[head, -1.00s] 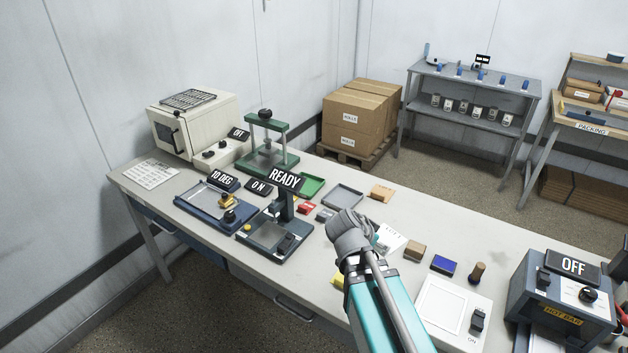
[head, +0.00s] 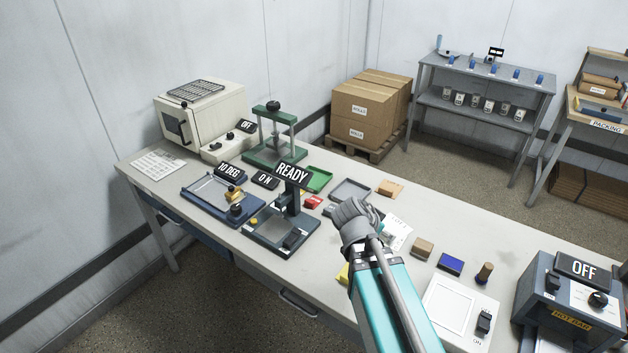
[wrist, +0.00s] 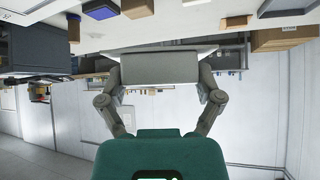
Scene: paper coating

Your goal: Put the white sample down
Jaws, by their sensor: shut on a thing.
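In the wrist view my gripper (wrist: 158,80) is shut on a flat pale piece, the white sample (wrist: 158,66). It looks grey in shade, with a brighter white edge along its far side. The two fingers hold it from left and right. In the head view my grey wrist (head: 357,225) is above the middle of the bench (head: 320,275) and hides the fingers and most or all of the sample. A printed white card (head: 398,236) shows just right of the wrist; I cannot tell whether it lies flat on the bench.
A device marked READY (head: 280,232) stands left of my wrist, with a grey tray (head: 350,190) behind. A tan block (head: 422,247), blue pad (head: 450,263) and brown stamp (head: 484,273) lie right. A white plate unit (head: 458,306) and hot bar (head: 565,300) stand at the front right.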

